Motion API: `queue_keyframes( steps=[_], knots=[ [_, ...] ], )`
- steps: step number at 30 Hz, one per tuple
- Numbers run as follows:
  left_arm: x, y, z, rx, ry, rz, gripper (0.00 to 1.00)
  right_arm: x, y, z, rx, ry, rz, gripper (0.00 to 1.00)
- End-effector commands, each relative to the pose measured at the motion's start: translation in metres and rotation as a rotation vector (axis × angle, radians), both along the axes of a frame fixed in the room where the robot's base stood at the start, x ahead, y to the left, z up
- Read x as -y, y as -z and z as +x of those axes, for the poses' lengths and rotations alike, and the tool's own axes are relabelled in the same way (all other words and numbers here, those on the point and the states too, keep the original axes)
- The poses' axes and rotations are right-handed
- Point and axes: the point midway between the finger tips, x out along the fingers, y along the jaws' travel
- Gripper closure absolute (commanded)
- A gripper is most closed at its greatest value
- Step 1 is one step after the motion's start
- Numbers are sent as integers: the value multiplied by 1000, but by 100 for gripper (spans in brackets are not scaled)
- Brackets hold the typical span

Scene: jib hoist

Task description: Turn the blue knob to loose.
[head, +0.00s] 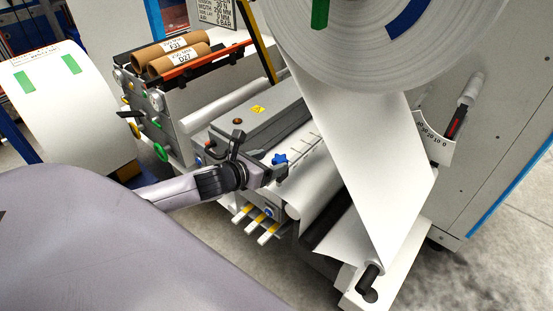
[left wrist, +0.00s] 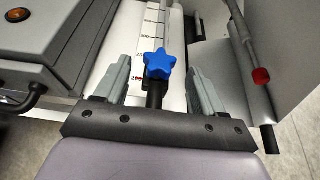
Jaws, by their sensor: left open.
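The blue knob (head: 279,158) is star-shaped and sits on the machine beside a white ruler scale (head: 305,142). In the left wrist view the blue knob (left wrist: 159,64) stands on a dark stem, between the two grey fingers and near their tips. My left gripper (head: 277,172) is open, with its fingers spread to either side of the knob; I see a gap on both sides, so it does not appear to touch. The left gripper also fills the lower middle of the left wrist view (left wrist: 160,75). My right gripper is not in view.
A grey housing with an orange button (left wrist: 16,14) lies left of the knob. A large white roll (head: 350,40) hangs above, its web (head: 365,150) running down on the right. Yellow-banded levers (head: 256,222) stick out below. Cardboard cores (head: 172,55) lie behind.

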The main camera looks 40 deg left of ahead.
Motion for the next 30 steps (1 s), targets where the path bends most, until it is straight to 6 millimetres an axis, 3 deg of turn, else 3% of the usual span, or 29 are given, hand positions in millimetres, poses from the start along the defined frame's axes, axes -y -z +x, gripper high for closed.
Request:
queue_keyframes(
  steps=[9,21,27,30],
  knots=[
    [3,11,29,0,-2,-4,31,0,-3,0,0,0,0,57],
    [3,14,33,-1,0,-2,31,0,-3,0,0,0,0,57],
    [3,14,32,-1,0,-2,87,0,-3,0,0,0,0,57],
    [3,14,32,-1,-1,-3,87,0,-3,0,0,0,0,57]
  ],
)
